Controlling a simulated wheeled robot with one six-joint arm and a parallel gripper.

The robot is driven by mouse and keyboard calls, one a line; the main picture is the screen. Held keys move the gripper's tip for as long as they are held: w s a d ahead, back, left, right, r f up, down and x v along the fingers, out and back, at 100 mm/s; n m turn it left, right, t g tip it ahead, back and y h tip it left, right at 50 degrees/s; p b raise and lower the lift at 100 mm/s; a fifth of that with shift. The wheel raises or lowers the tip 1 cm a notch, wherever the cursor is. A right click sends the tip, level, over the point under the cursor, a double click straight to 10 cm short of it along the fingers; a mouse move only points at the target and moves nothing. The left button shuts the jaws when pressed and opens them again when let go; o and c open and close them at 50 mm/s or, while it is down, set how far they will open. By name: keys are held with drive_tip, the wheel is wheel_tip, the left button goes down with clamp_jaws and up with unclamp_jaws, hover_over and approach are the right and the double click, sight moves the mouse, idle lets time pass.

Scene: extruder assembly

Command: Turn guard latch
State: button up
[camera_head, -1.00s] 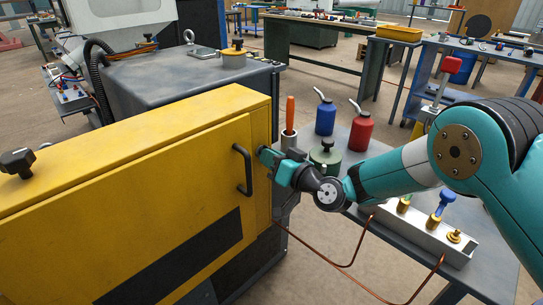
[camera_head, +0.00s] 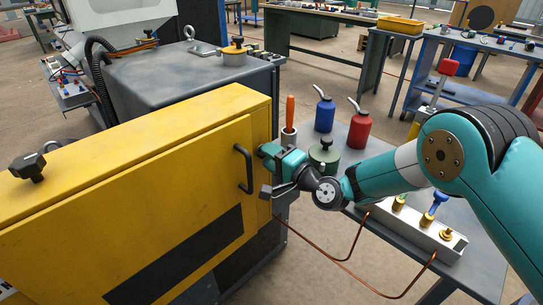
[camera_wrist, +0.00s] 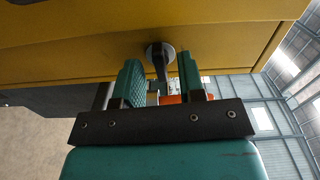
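The yellow guard (camera_head: 130,160) stands in front of me with its door and a black bar handle (camera_head: 243,168). My gripper (camera_head: 264,151) is at the guard's right end face in the head view. In the wrist view, the dark latch (camera_wrist: 159,59), a round boss with a narrow lever, sticks out of the yellow face. My gripper (camera_wrist: 160,75) is open, one green finger on either side of the lever. Gaps appear to show on both sides; contact cannot be told. In the head view, my gripper hides the latch.
An orange-handled tool (camera_head: 290,112) stands upright close behind my gripper. A green pot (camera_head: 323,155), blue bottle (camera_head: 324,116) and red bottle (camera_head: 360,128) stand nearby on the grey bench (camera_head: 480,208). A valve block (camera_head: 420,228) with a copper tube lies below my arm.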

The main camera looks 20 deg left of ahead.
drive_tip(key=b+v, duration=0.2)
drive_tip(key=v, duration=0.4)
idle(0.4)
